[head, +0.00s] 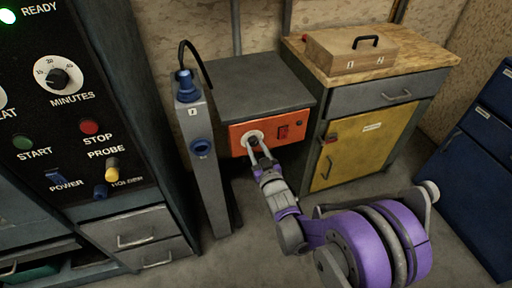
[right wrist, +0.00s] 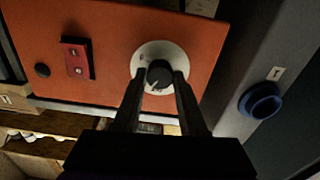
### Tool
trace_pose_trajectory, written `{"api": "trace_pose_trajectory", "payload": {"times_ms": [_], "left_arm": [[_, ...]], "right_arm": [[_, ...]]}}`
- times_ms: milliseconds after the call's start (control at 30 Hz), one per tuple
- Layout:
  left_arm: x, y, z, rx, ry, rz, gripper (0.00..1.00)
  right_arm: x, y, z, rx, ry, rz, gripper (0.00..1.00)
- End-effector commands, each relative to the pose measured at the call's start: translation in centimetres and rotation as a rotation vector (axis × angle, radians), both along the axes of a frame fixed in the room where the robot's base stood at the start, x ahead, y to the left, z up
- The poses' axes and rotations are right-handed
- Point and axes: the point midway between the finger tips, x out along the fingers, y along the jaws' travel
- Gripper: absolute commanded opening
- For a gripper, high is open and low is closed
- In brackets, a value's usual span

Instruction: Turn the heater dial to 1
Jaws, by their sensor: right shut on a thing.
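The heater is a grey box with an orange front panel (head: 294,125) in the head view. Its dial (right wrist: 159,75) is a black knob on a white round plate (right wrist: 150,52) in the right wrist view, with a pale pointer mark near its lower left edge. The plate's markings are too small to read. My right gripper (right wrist: 160,80) has its two dark fingers on either side of the knob, shut on it. In the head view this gripper (head: 258,146) hides most of the dial. My left gripper is not in view.
A red switch (head: 283,132) sits on the panel beside the dial. A grey post (head: 206,165) with blue knobs stands close on the left. A yellow-doored cabinet (head: 350,148) bearing a wooden box (head: 340,58) stands on the right. A dark control panel (head: 95,70) fills the far left.

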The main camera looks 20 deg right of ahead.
Motion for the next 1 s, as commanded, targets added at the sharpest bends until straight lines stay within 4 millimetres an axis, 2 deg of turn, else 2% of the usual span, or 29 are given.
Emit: {"api": "trace_pose_trajectory", "payload": {"times_ms": [300, 733, 767, 900, 1000], "left_arm": [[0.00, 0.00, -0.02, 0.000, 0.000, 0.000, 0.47], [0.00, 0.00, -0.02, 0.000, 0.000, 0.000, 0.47], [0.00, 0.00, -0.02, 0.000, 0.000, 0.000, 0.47], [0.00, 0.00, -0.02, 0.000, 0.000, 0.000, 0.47], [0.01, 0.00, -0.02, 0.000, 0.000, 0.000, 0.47]], "right_arm": [[-0.03, 0.01, -0.04, 0.087, 0.004, 0.000, 0.00], [-0.03, 0.01, -0.05, 0.095, 0.005, 0.000, 0.00], [-0.03, 0.00, -0.06, 0.095, 0.005, 0.000, 0.47], [-0.02, 0.02, -0.04, 0.094, 0.004, 0.000, 0.71], [-0.02, 0.02, -0.03, 0.094, 0.004, 0.000, 0.71]]}}
